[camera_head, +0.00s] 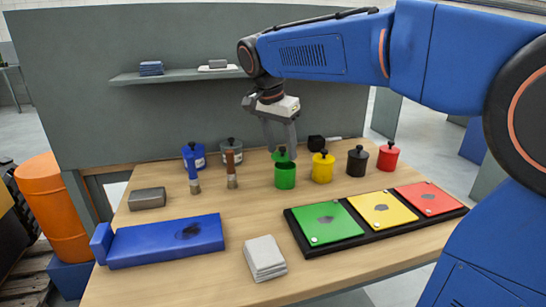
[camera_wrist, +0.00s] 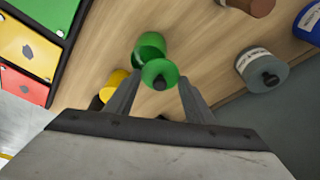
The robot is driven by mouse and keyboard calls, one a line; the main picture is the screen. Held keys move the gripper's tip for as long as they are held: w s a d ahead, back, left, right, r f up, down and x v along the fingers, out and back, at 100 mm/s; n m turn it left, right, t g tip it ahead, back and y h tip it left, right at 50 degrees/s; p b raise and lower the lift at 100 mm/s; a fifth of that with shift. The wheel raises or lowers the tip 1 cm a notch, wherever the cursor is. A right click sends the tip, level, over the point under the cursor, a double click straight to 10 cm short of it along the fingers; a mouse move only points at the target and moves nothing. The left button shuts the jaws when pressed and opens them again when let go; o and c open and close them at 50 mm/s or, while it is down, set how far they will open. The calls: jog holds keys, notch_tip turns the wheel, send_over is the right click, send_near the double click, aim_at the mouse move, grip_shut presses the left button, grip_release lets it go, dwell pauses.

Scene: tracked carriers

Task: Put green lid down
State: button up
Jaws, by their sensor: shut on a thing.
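The green lid (camera_head: 279,156) has a black knob, and my gripper (camera_head: 281,148) is shut on it. The lid is beside and behind the open top of the green can (camera_head: 285,178), which stands on the table. In the wrist view the green lid (camera_wrist: 159,72) lies between the two fingertips of my gripper (camera_wrist: 160,82). The green can (camera_wrist: 147,47) shows just beyond it, its opening partly hidden by the lid. I cannot tell how high the lid is above the table.
Lidded yellow (camera_head: 322,169), black (camera_head: 357,162) and red (camera_head: 387,157) cans stand to the right. Two brushes (camera_head: 232,166) and blue and grey pots (camera_head: 231,151) stand left. In front are a black tray (camera_head: 294,228) with coloured panels, white cloths (camera_head: 264,257) and a blue board (camera_head: 140,247).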

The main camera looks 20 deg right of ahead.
send_over(273, 167)
jog(key=shift+s+f, duration=0.1)
jog(key=shift+f, duration=3.4)
jog(key=shift+f, duration=0.1)
jog(key=o, duration=1.1)
jog(key=w+v, duration=0.1)
jog(key=v, duration=0.6)
jog(key=shift+s+r, duration=0.35)
jog(key=shift+s, duration=0.05)
jog(key=shift+a, duration=0.1)
